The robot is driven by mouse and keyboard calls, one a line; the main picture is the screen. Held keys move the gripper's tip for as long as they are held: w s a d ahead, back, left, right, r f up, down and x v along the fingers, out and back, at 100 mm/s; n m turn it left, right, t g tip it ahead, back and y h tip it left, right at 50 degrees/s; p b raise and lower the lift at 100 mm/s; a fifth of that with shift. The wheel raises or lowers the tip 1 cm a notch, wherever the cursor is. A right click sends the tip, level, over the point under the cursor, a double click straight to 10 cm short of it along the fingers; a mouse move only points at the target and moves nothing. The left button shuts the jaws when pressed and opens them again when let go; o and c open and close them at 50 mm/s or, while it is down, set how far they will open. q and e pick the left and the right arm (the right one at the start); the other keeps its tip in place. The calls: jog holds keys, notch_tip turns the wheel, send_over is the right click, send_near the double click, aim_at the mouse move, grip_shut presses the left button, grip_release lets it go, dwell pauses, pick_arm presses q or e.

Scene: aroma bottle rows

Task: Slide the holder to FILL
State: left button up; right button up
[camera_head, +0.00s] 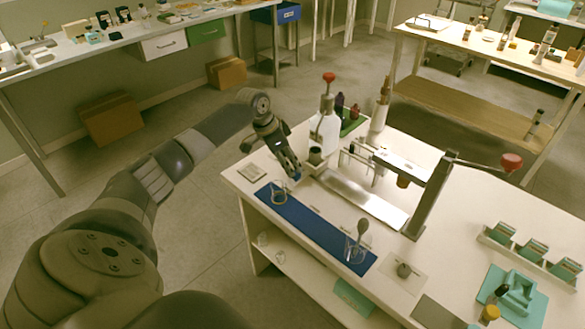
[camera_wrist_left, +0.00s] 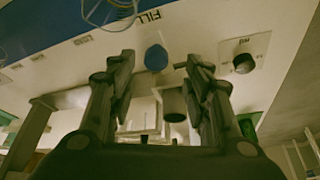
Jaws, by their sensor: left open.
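My left gripper (camera_head: 293,172) reaches over the near left part of the white bench. In the left wrist view its two fingers (camera_wrist_left: 163,95) are spread, with nothing held between them. A dark round cup (camera_wrist_left: 173,103), which seems to be the holder, shows beyond and between the fingers; it also shows in the head view (camera_head: 315,155), just right of the gripper at the left end of a metal rail (camera_head: 365,200). A blue knob (camera_wrist_left: 156,58) lies between the fingertips, apart from both. The printed word FILL (camera_wrist_left: 150,17) is on the bench beside the blue mat. My right gripper is not in view.
The blue mat (camera_head: 310,228) carries a glass (camera_head: 278,195) and a beaker (camera_head: 355,248) with a spoon. A black dial (camera_wrist_left: 243,63) sits beside the fingers.

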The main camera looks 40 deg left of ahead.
pick_arm(q)
jog(key=v, duration=0.7)
jog(key=shift+s+r, duration=0.15)
jog(key=shift+r, duration=0.2)
jog(key=shift+a+f, duration=0.1)
